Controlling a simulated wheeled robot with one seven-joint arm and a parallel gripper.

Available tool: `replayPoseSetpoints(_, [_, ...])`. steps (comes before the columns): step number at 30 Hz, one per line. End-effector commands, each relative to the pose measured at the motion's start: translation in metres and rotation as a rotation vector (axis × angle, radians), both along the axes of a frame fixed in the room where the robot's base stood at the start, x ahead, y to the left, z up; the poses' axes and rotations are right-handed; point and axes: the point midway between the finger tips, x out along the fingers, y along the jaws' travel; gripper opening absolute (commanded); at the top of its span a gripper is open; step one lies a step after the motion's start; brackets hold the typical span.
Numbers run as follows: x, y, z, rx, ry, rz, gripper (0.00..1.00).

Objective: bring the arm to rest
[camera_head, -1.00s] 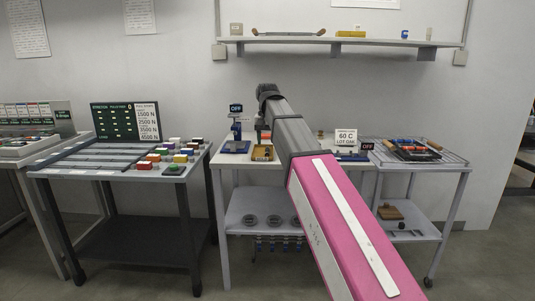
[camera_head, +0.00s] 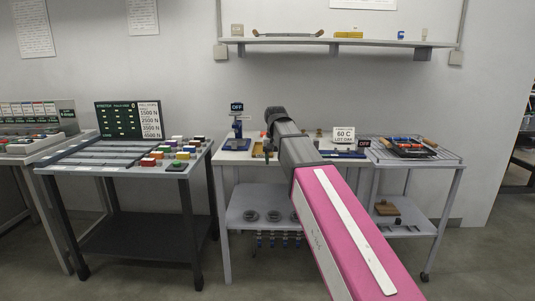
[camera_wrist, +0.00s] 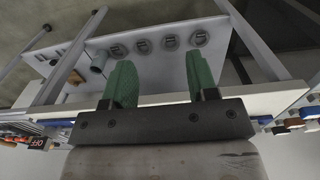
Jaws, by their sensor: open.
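My gripper shows in the wrist view (camera_wrist: 162,85) with two green fingers set wide apart and nothing between them. In the head view my arm, with its pink and grey links, reaches forward from the lower right toward the middle table (camera_head: 230,158).
A left table (camera_head: 110,165) carries rails and coloured blocks. A blue device (camera_head: 237,143) with an OFF sign and a 60 C sign (camera_head: 343,137) stand on the middle table. A wire-topped cart (camera_head: 440,158) holds a tray at right. A wall shelf (camera_head: 340,42) hangs above.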

Motion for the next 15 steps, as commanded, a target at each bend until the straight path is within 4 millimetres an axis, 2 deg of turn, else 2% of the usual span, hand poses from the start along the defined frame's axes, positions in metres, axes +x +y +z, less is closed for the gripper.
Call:
replayPoseSetpoints(5, [-0.013,-0.022,-0.053,-0.001,0.004,0.001,0.53])
replayPoseSetpoints(8, [-0.023,-0.038,-0.092,-0.001,0.005,0.003,0.53])
replayPoseSetpoints(15, [-0.055,-0.075,-0.177,0.0,0.003,0.01,0.53])
